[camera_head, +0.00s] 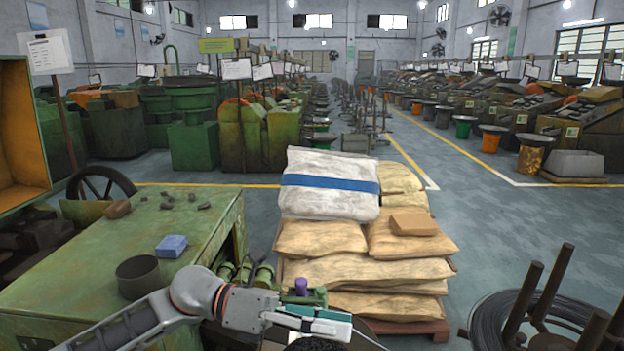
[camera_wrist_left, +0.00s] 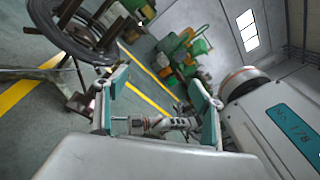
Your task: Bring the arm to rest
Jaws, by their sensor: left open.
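My left arm comes in from the lower left of the head view, over the front of the green bench (camera_head: 205,235). My left gripper (camera_head: 315,322) is at the bottom centre, in front of the stacked sacks and seen from the side. In the left wrist view its two teal-edged fingers (camera_wrist_left: 160,95) stand wide apart, with nothing held between them. My right gripper does not show in either view.
On the bench are a blue block (camera_head: 171,246), a dark cup (camera_head: 138,277) and a brown block (camera_head: 118,209). Sacks (camera_head: 335,238) stand on a pallet (camera_head: 432,331) ahead. A wire coil (camera_head: 492,322) with upright posts is at lower right. Floor (camera_head: 520,225) beyond is open.

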